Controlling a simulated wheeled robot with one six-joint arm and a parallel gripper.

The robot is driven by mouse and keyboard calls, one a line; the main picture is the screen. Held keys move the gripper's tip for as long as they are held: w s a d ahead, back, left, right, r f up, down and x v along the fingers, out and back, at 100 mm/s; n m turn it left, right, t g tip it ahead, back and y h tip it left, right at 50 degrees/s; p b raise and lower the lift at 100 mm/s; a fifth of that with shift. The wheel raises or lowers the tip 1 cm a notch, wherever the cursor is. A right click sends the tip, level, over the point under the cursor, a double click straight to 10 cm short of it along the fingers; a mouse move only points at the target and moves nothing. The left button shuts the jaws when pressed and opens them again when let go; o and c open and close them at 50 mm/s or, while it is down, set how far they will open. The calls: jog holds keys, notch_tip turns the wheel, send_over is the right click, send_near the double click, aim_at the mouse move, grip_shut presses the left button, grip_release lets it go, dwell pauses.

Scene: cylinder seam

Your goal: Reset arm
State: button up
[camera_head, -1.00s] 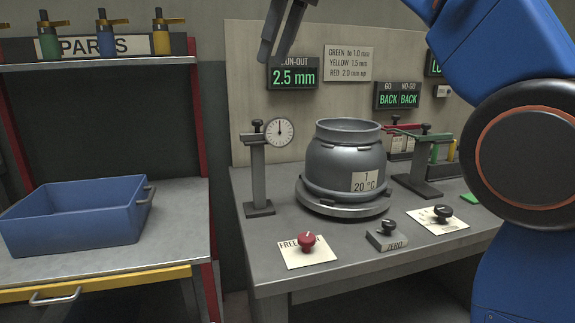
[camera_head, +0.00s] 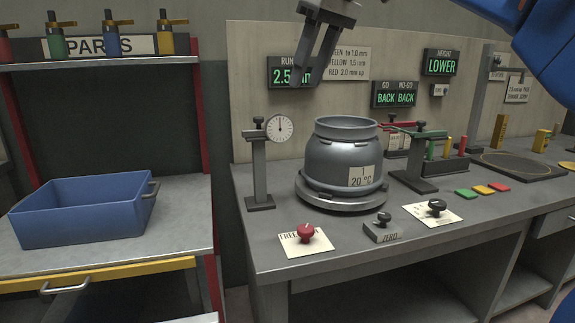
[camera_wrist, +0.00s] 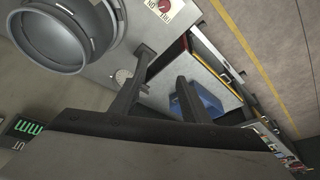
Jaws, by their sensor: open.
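My gripper (camera_head: 318,62) is at the top middle of the head view, in front of the run-out display, with its fingers apart and nothing between them. It also shows in the wrist view (camera_wrist: 160,95). The grey cylinder (camera_head: 343,155) marked "1, 20 °C" stands upright on a round turntable (camera_head: 345,201) on the bench. It also shows at the upper left of the wrist view (camera_wrist: 62,40). My gripper is above and behind the cylinder's left side in the picture, apart from it.
A dial gauge stand (camera_head: 258,170) is left of the cylinder. A red knob (camera_head: 305,231), a ZERO knob (camera_head: 382,222) and another black knob (camera_head: 437,206) line the bench front. Coloured tags (camera_head: 483,190) lie at right. A blue bin (camera_head: 80,215) sits on the left table.

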jog(key=s+d+f+m+h, duration=0.1)
jog(key=s+d+f+m, duration=0.2)
jog(key=s+d+f, duration=0.5)
jog(key=s+d+f+m+t+h, duration=0.1)
jog(key=s+d+f+m, duration=0.2)
jog(key=f, duration=1.9)
jog(key=s+d+f+m+t+h, duration=0.1)
jog(key=s+d+f+m, duration=0.2)
jog(key=s+d+f, duration=0.9)
notch_tip(320, 180, down, 3)
jog(key=shift+s+d+f+m+h, duration=0.2)
jog(key=shift+s+d+m+h, duration=0.15)
jog(key=shift+d, duration=0.5)
